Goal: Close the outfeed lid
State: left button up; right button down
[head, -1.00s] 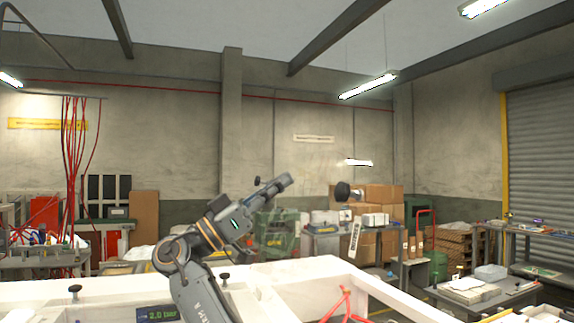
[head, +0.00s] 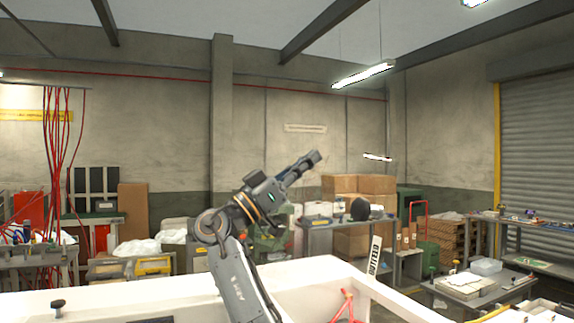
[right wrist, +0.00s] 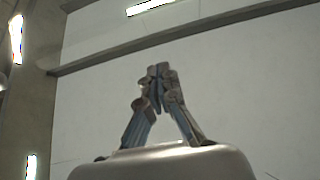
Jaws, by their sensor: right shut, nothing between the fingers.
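A white tag reading OUTFEED (head: 374,256) stands tilted above the back right rim of the white box frame (head: 395,292) in the head view. A dark round knob (head: 360,208) shows above the tag; I cannot tell what joins them, and no clear lid panel can be made out. My right gripper (head: 314,158) is raised above the frame, left of the knob and pointing up and right. It is shut and empty; its closed fingertips also show in the right wrist view (right wrist: 158,75). My left gripper is not in view.
A red part (head: 347,304) lies inside the white frame. A small black knob (head: 57,306) stands on its left rim. A small bright strip (head: 377,156) hangs above the dark knob. Cardboard boxes (head: 358,186) and work tables stand farther back. The air around my gripper looks clear.

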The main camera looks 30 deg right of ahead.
jog(key=d, duration=0.1)
jog(key=d+p, duration=0.1)
jog(key=d, duration=0.1)
jog(key=shift+s+d+f, duration=0.15)
jog(key=shift+d+f, duration=0.2)
jog(key=shift+d, duration=0.05)
